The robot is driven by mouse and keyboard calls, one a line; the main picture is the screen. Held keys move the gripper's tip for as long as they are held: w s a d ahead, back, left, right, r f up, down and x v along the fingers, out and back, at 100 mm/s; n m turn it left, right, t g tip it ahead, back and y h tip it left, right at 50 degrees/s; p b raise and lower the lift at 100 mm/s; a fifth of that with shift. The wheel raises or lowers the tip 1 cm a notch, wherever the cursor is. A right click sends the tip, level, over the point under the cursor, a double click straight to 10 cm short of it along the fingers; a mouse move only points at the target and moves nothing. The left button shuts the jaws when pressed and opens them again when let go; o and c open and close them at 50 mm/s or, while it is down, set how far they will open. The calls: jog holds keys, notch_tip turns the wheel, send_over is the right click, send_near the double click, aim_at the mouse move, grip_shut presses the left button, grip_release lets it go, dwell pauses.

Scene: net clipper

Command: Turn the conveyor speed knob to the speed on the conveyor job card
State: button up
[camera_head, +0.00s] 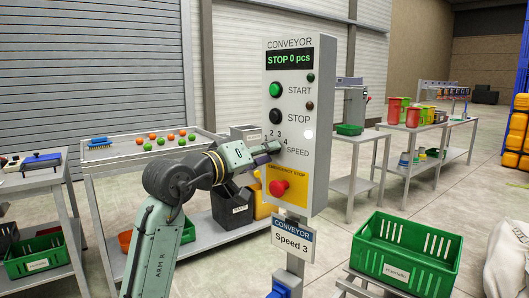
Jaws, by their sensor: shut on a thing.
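The conveyor control panel (310,130) stands upright on a post in the middle of the view. Its display (289,59) reads "STOP 0 pcs". The speed knob sits beside the word "SPEED", with the numbers 1 to 4 around it; the knob is largely hidden by my gripper and where it points cannot be told. My gripper (276,148) reaches in from the left and is shut on the knob. The job card (293,243) below the panel reads "CONVEYOR Speed 3".
A green START button (275,90), a black STOP button (275,117) and a red emergency stop (279,187) are close to the knob. A green crate (420,240) stands at the right.

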grip_shut()
jog(key=shift+w+a+m+b, duration=0.1)
jog(key=shift+m+b, duration=1.05)
jog(key=shift+m, duration=2.75)
jog(key=shift+a+m+b, duration=0.1)
jog(key=shift+m+b, duration=1)
jog(key=shift+m, duration=2.8)
jog(key=o, duration=0.7)
grip_release()
